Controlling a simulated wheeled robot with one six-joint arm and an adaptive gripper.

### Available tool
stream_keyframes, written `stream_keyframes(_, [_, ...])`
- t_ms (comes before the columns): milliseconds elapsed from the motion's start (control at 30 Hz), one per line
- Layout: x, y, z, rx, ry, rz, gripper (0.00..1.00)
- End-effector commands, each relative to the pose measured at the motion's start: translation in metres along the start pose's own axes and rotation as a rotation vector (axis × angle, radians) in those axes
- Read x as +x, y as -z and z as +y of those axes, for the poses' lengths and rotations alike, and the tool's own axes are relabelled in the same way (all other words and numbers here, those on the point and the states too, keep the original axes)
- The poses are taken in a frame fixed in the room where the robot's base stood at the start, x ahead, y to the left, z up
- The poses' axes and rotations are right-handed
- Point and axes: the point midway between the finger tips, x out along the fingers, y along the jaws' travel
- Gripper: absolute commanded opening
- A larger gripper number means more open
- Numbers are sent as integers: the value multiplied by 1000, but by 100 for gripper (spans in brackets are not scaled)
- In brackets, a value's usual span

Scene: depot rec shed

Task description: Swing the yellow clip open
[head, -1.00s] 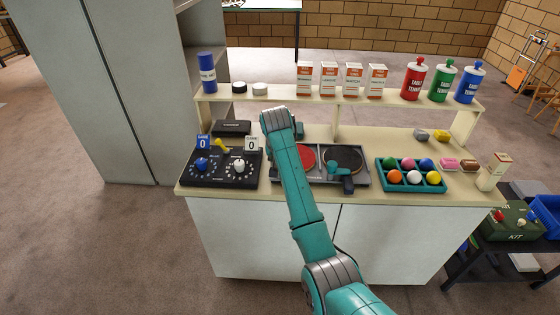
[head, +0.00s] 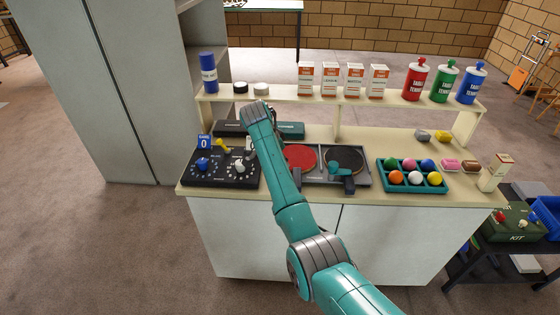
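The yellow clip (head: 220,144) is a small lever at the back of the black scoring panel (head: 212,181) on the left of the counter. My arm's wrist is above the counter, just right of the panel.
The panel carries a blue knob (head: 202,163) and a white knob (head: 239,167). A paddle tray (head: 320,180) lies to the right, then a teal ball tray (head: 411,188). Dark and teal cases (head: 290,130) lie behind my arm. A raised shelf (head: 330,103) with boxes and bottles spans the back.

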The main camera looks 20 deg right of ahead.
Motion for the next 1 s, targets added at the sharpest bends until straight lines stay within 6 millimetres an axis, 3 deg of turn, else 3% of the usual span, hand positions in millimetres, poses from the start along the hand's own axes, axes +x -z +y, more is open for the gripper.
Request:
stream_keyframes(567, [1,-1,0,27,-12,-2,2])
stream_keyframes(600, [1,-1,0,27,-12,-2,44])
stream_keyframes(667, [1,-1,0,27,-12,-2,59])
stream_keyframes(1000, [-1,0,0,28,-11,-1,61])
